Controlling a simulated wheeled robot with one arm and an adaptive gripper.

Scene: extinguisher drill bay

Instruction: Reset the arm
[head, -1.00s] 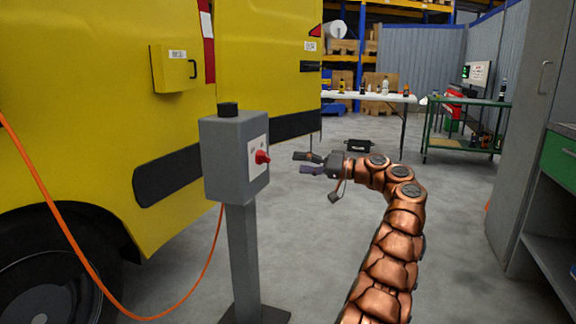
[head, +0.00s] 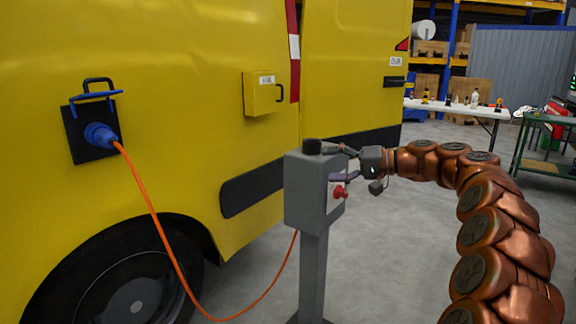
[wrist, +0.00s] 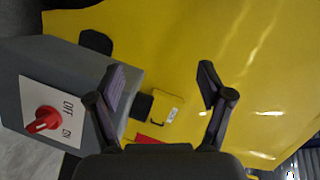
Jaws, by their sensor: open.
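My gripper (head: 346,165) is open and empty, at the end of my copper-coloured arm. In the head view its fingers are by the upper right side of a grey pedestal box (head: 304,196), and one finger partly overlaps the box in the picture. A red rotary switch (head: 339,192) sits on the box's white plate. In the wrist view the gripper (wrist: 165,85) frames the yellow van, and the red switch (wrist: 44,119) lies to the left beside OFF and ON labels. I cannot tell whether a finger touches the box.
A yellow van (head: 190,60) fills the left. A blue plug (head: 101,134) sits in its socket, with an orange cable (head: 158,225) hanging to the floor. A white table (head: 455,109) and green cart (head: 535,157) stand behind. Floor right of the pedestal is clear.

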